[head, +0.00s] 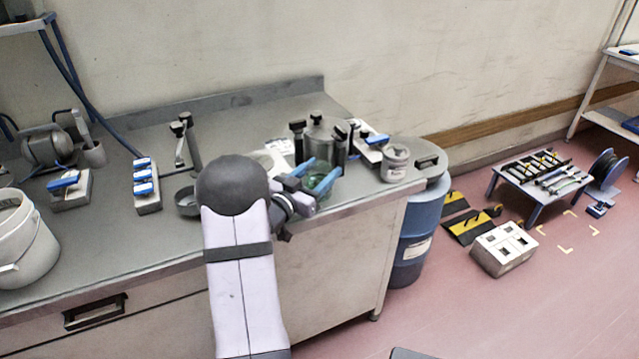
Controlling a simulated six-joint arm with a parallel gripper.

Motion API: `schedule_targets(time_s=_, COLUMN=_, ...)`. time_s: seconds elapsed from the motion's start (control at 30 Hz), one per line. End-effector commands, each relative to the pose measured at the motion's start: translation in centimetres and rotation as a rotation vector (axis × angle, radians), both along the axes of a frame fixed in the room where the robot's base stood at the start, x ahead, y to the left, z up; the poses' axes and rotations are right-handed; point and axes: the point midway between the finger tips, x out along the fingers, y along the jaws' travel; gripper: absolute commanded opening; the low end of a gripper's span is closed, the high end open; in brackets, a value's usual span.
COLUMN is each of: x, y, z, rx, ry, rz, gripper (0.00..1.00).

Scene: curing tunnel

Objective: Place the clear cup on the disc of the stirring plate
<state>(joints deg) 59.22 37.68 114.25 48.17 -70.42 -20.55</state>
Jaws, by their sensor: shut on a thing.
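My gripper (314,177), with blue fingers, is over the bench near its front edge, right of the middle of the view. It is shut on the clear cup (321,184), a see-through greenish vessel that looks upright between the fingers. I cannot tell whether the cup's base touches the bench. A pale flat piece (264,158) shows just behind my gripper, partly hidden by my arm. I cannot tell whether it is the stirring plate, and no disc can be clearly made out.
A metal pot (322,137) with dark clamps stands behind the cup. A grey tin (395,163) is to its right. A dark dish (187,202) and stand are left of my arm.

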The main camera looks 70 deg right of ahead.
Motion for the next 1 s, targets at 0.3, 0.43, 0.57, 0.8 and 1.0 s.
schedule_targets(time_s=0.3, x=0.0, y=0.0, z=0.2, rx=-0.002, ry=0.0, rz=0.0, gripper=0.21)
schedule_targets(time_s=0.43, x=0.0, y=0.0, z=0.5, rx=-0.002, ry=-0.001, rz=0.0, gripper=0.21)
schedule_targets(time_s=0.57, x=0.0, y=0.0, z=1.0, rx=-0.002, ry=-0.001, rz=0.0, gripper=0.21)
schedule_targets(time_s=0.8, x=0.0, y=0.0, z=2.6, rx=-0.004, ry=-0.002, rz=0.0, gripper=0.21)
schedule_targets(time_s=1.0, x=0.0, y=0.0, z=4.3, rx=-0.005, ry=-0.003, rz=-0.001, gripper=0.21)
